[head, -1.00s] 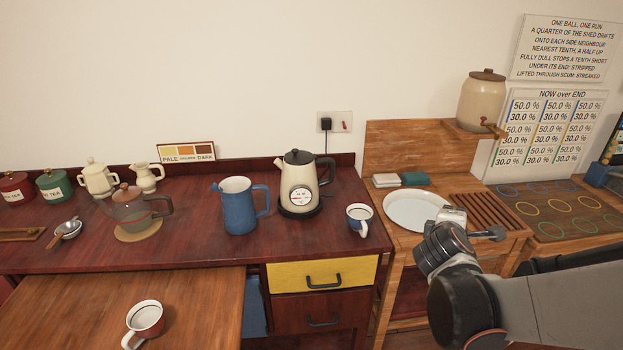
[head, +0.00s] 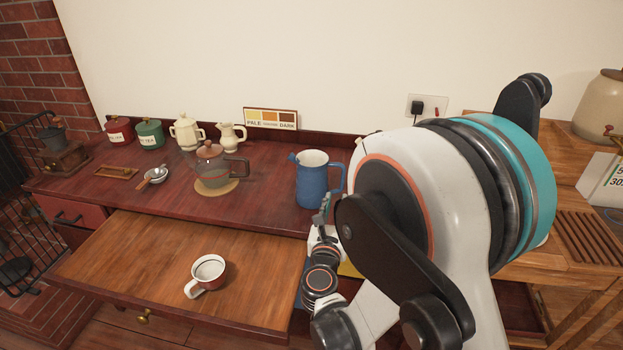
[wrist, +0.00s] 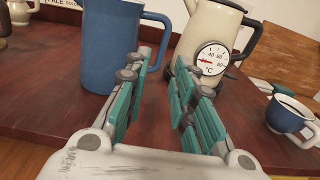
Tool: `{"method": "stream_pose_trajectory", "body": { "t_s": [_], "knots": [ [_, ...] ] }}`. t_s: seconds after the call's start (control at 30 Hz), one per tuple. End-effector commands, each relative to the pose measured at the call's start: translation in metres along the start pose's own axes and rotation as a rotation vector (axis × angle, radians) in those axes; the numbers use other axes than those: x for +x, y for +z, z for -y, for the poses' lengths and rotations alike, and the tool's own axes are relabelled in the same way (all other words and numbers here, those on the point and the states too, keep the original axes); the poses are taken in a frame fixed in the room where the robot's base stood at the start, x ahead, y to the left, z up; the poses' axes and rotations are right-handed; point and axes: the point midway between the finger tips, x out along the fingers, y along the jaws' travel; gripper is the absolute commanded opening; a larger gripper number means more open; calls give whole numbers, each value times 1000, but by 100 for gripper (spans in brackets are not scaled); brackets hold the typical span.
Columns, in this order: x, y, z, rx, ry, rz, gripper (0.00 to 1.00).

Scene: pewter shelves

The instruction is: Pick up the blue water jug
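The blue water jug (head: 311,180) stands upright on the dark red counter in the head view, with its white inside showing and its handle on the right. It also shows at the upper left of the wrist view (wrist: 104,50), cut off at the top, with its handle toward the right. My gripper (wrist: 158,92) is open, with its teal-padded fingers apart and nothing visible between them. The left finger overlaps the jug's lower right side in the wrist view. I cannot tell if they touch. In the head view my gripper (head: 326,208) is small, just in front of the jug.
A cream kettle (wrist: 209,35) with a dial stands right of the jug, and a blue cup (wrist: 285,113) is farther right. A glass teapot (head: 210,168) is left of the jug. A red-and-white cup (head: 207,272) sits on the pulled-out wooden board (head: 130,265).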

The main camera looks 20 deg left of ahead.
Motion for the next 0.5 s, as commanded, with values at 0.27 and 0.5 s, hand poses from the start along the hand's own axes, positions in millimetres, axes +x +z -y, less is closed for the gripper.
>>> {"method": "stream_pose_trajectory", "body": {
  "t_s": [0.27,0.5],
  "knots": [
    [52,-1,3,2,-5,-1,24],
    [77,0,3,4,-4,-1,24]
  ]
}}
